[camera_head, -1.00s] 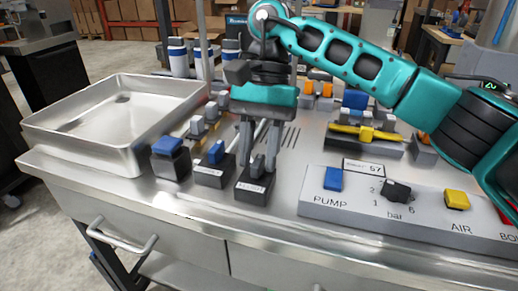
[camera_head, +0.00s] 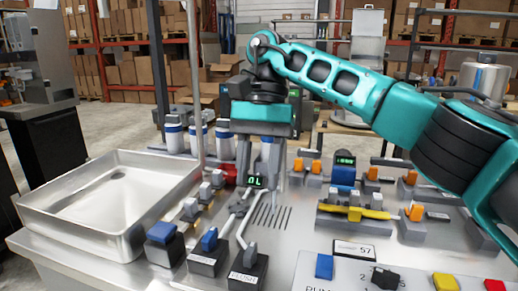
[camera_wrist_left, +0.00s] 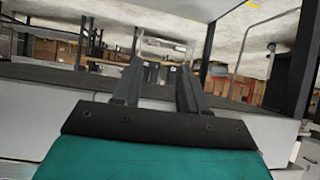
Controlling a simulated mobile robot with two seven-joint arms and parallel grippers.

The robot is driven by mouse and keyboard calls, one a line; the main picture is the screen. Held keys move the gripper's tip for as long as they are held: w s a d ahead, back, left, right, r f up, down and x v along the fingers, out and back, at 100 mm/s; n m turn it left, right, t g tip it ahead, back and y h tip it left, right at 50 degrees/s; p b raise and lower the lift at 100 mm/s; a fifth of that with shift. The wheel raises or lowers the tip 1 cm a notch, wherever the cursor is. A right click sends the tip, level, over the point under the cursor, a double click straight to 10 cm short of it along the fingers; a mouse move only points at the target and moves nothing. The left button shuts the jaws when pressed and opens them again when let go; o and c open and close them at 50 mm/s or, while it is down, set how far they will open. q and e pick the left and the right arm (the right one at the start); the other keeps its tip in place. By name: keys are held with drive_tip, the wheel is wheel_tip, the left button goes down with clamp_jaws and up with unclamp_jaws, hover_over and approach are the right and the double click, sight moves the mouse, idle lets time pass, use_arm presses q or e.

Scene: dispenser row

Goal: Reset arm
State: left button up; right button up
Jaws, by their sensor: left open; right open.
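My right arm, teal and black, comes in from the right in the head view. My right gripper (camera_head: 257,178) points down, open, with its fingers either side of a small dark display reading "0L" (camera_head: 255,182). Whether it touches anything there I cannot tell. A black block with a grey lever (camera_head: 247,265) stands in front of it, clear of the fingers. My left gripper (camera_wrist_left: 160,66) shows only in the left wrist view, open and empty, with shelves and boxes beyond it.
A steel tray (camera_head: 50,222) is at the left of the bench. Blue-switch blocks (camera_head: 163,243) stand beside it, white bottles (camera_head: 173,137) behind. A yellow-handled valve (camera_head: 355,212), a blue device with display (camera_head: 343,172) and a labelled button panel (camera_head: 310,270) are at the right.

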use_arm(q)
drive_tip(key=shift+s+a+f, duration=0.15)
drive_tip(key=shift+s+a, duration=0.1)
drive_tip(key=shift+a, duration=0.25)
use_arm(e)
drive_tip(key=shift+w+d+r, duration=0.1)
drive_tip(key=shift+w+r, duration=0.15)
drive_tip(key=shift+r, duration=0.4)
